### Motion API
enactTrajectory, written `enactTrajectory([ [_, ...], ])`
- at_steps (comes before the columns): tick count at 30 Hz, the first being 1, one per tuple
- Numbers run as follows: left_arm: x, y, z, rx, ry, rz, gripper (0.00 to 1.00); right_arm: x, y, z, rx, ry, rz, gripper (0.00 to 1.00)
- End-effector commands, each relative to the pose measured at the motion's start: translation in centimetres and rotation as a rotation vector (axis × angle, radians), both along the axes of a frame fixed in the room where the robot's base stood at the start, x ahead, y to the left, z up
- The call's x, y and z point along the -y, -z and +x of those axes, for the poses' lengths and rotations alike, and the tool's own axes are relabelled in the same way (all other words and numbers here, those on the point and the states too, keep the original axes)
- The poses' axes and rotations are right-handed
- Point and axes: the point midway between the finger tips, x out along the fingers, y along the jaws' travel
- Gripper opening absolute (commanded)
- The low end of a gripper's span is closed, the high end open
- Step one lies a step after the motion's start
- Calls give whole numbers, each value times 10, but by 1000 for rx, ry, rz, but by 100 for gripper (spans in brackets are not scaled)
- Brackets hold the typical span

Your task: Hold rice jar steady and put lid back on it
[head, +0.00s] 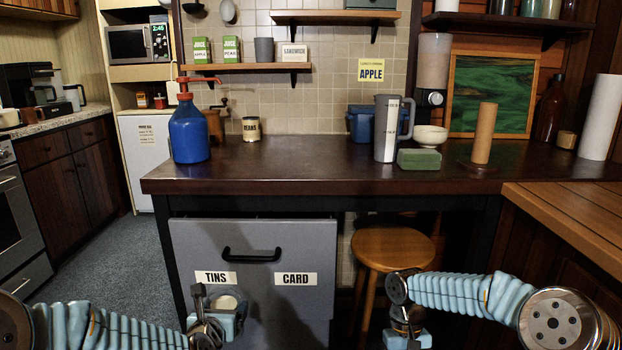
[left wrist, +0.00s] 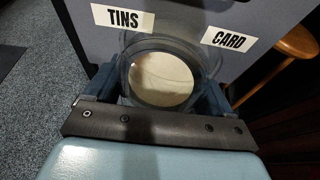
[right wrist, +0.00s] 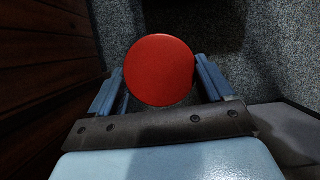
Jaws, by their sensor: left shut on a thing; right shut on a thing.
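The rice jar (left wrist: 162,80) is a clear round jar with pale contents, seen from above with its top open in the left wrist view. My left gripper (left wrist: 165,92) is shut on it, one finger on each side. In the head view the jar (head: 222,303) shows small in my left gripper (head: 218,318), low in front of the grey bin front. A round red lid (right wrist: 159,70) is between the fingers of my right gripper (right wrist: 160,88), which is shut on it. In the head view my right gripper (head: 408,335) is at the bottom edge, and the lid is hidden. Jar and lid are well apart.
A grey bin front (head: 255,262) labelled TINS and CARD stands under the dark counter (head: 330,172). A round wooden stool (head: 392,248) is right of it. A wooden worktop (head: 575,215) juts in at the right. Open carpet lies at the left.

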Motion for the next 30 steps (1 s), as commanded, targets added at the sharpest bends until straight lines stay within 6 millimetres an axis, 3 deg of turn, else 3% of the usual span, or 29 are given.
enactTrajectory([
  [19, 0, 7, -3, 3, 4, 2, 26, -2, 5, -2, 2, 35, -2, 52],
  [23, 12, 20, -10, 0, 60, 1, 26, -2, 5, -2, 1, 34, -1, 52],
  [30, 56, 60, -34, -2, 253, -3, 26, -2, 5, -2, 1, 34, -1, 52],
])
